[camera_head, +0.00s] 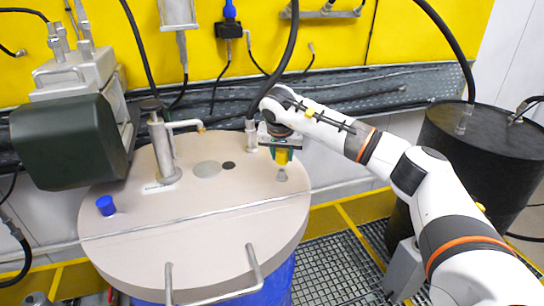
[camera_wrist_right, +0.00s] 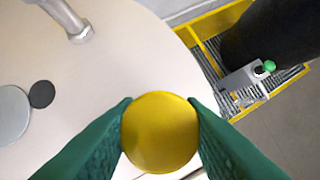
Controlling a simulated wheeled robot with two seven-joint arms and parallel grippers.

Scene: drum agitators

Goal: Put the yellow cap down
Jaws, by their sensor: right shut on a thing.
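My right gripper (camera_head: 281,150) is over the right part of the beige drum lid (camera_head: 230,222). In the right wrist view its green fingers (camera_wrist_right: 160,125) are shut on the round yellow cap (camera_wrist_right: 160,140), one on each side. In the head view the yellow cap (camera_head: 282,157) shows as a small patch under the gripper, just above a small grey fitting (camera_head: 282,175) on the lid. Whether the cap touches that fitting cannot be told. My left gripper is not in view.
A blue cap (camera_head: 105,205) sits at the lid's left. A metal post with a side pipe (camera_head: 163,148) and a grey disc (camera_head: 207,168) are on the lid. A dark green motor unit (camera_head: 70,142) stands at left, a black drum (camera_head: 470,150) at right. The lid's front middle is clear.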

